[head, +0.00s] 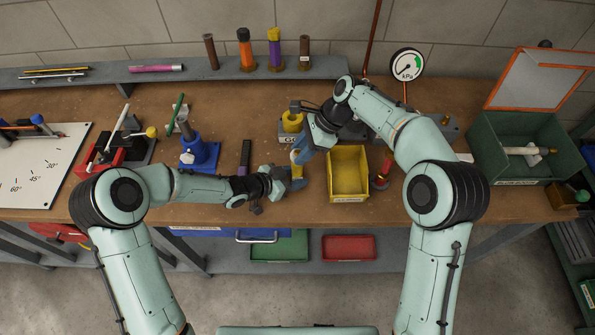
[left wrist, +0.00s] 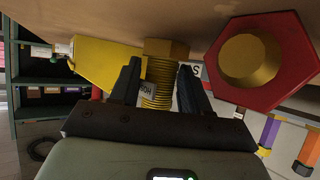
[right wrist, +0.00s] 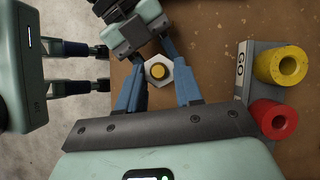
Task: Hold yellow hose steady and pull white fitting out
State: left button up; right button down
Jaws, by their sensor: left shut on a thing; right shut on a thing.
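The ribbed yellow hose (left wrist: 157,92) stands between the fingers of my left gripper (left wrist: 159,68), which is shut on it. It carries a small white tag, and a brass-coloured block (left wrist: 165,48) sits at its end. The white fitting (right wrist: 147,77) is a hex piece with a yellow centre, seen end-on. My right gripper (right wrist: 156,64) is shut around it. In the head view, my left gripper (head: 294,178) is just below my right gripper (head: 299,155), left of the yellow bin. The grippers hide most of both parts; I cannot tell whether they still touch.
The yellow bin (head: 348,196) is close on the right. A GO block (right wrist: 243,70) holds a yellow ring (right wrist: 280,65) and a red ring (right wrist: 273,118). A blue-based stand (head: 201,156) is to the left. A red hex piece (left wrist: 220,65) looms near my left gripper.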

pick_arm(q)
jog(key=shift+s+a+f, duration=0.15)
jog(key=shift+s+f, duration=0.05)
jog(key=shift+f, duration=0.2)
pick_arm(e)
jog(key=shift+r, duration=2.9)
pick_arm(q)
jog(key=o, duration=1.1)
jog(key=shift+o, duration=0.7)
jog(key=shift+r, duration=0.15)
jog(key=shift+w, duration=0.1)
